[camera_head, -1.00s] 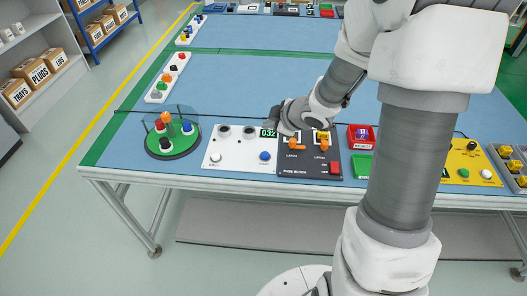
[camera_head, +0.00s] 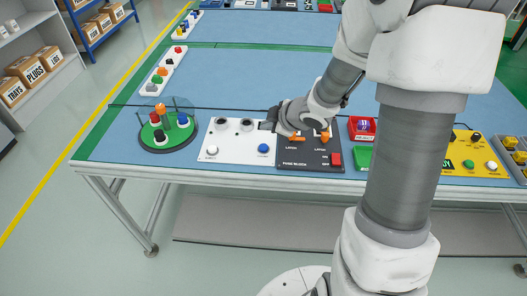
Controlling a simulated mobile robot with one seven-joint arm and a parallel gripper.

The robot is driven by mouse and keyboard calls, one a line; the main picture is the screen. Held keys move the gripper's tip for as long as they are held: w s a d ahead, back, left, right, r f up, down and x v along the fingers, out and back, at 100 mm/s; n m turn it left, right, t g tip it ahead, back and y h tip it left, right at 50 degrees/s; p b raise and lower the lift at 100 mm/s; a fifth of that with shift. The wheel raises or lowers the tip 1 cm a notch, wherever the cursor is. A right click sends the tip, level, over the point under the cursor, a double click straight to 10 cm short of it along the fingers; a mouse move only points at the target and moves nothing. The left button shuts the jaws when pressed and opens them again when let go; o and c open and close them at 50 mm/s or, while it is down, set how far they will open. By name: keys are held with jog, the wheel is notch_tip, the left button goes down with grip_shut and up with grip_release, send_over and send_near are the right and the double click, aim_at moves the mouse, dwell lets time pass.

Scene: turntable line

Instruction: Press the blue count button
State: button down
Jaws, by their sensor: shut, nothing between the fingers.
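The blue count button (camera_head: 263,148) is a small round blue cap at the front right of a white panel (camera_head: 229,153) on the table. My gripper (camera_head: 268,121) is shut and empty. In the picture it lies behind the button, over the back right edge of the white panel, and apart from the button. Its height above the panel is hard to judge. It hides the panel's small display. The fingers are small and dark, and partly lost against my wrist.
A white button (camera_head: 212,150) shares the panel with two dark round parts. The black fuse block (camera_head: 310,158) with orange latches adjoins on the right. A green turntable (camera_head: 168,142) with colored pegs stands to the left. The blue table behind is mostly clear.

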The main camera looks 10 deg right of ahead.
aim_at(267, 148)
jog(key=shift+f+b, duration=2)
jog(key=shift+f, duration=0.6)
jog(key=shift+f+b, duration=0.3)
jog(key=shift+f, duration=0.1)
jog(key=shift+f+b, duration=0.35)
jog(key=shift+f, duration=0.1)
dwell(0.5)
jog(key=shift+r, duration=0.15)
jog(key=shift+r+p, duration=0.75)
jog(key=shift+p, duration=0.25)
notch_tip(267, 148, up, 5)
jog(key=p, duration=0.5)
